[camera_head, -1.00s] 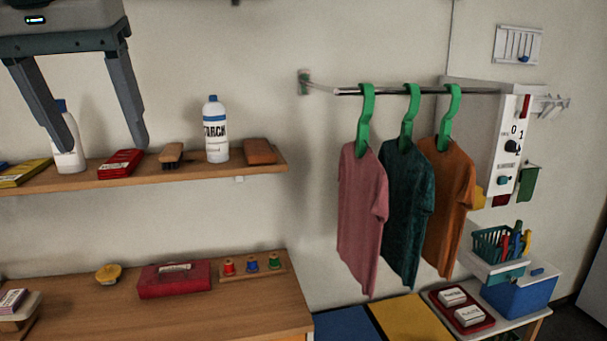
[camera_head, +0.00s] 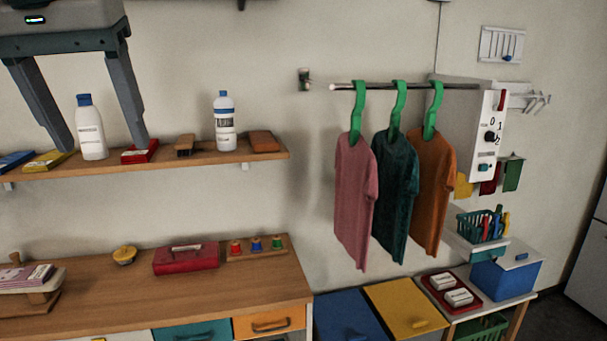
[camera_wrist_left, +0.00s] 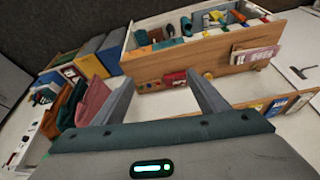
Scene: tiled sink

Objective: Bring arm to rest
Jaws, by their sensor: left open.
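My left gripper (camera_head: 107,146) hangs in from the upper left of the head view, open, with nothing between its fingers that it grips. Behind it in that view are a white bottle with a blue cap (camera_head: 91,128) and a red box (camera_head: 140,152) on the wall shelf; they appear apart from the fingers. In the left wrist view the same open fingers (camera_wrist_left: 165,90) point towards the wooden counter and its red case. My right gripper is not in any view.
The wooden shelf (camera_head: 200,161) also bears a brush, a starch bottle (camera_head: 225,120) and a brown block. A counter (camera_head: 130,285) with a red case (camera_head: 186,258) lies below. Three shirts (camera_head: 354,195) hang from a rail at right. The wall between shelf and counter is clear.

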